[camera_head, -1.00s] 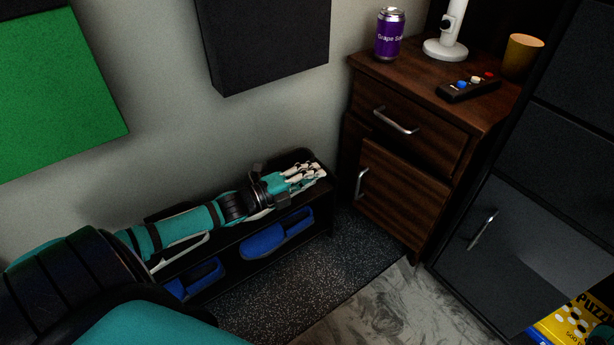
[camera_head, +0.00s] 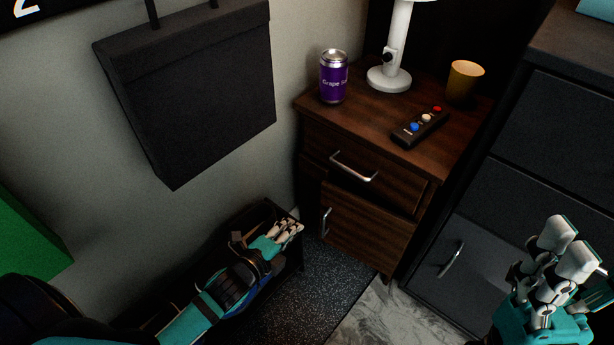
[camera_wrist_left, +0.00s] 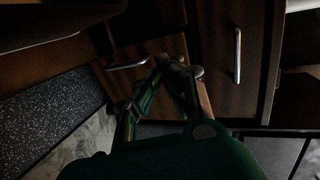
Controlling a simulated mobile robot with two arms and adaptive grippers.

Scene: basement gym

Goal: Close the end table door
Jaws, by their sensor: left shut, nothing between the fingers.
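The brown wooden end table (camera_head: 432,178) stands against the wall in the head view, with a drawer above a door (camera_head: 365,232). The door has a silver handle (camera_head: 326,222) at its left edge and looks slightly ajar on that side; how far is hard to tell. My left gripper (camera_head: 290,229) is shut and empty, left of the door and low near the handle. In the left wrist view, its fingers (camera_wrist_left: 166,68) come together in front of the door panel, beside the door handle (camera_wrist_left: 127,65). My right gripper (camera_head: 566,246) is at the lower right, its opening unclear.
On the table top are a purple can (camera_head: 333,77), a white lamp (camera_head: 389,78), a remote (camera_head: 420,127) and a yellow cup (camera_head: 464,82). A dark cabinet (camera_head: 500,222) stands close on the right. A dark rack is under my left arm. Open floor (camera_head: 370,318) lies in front.

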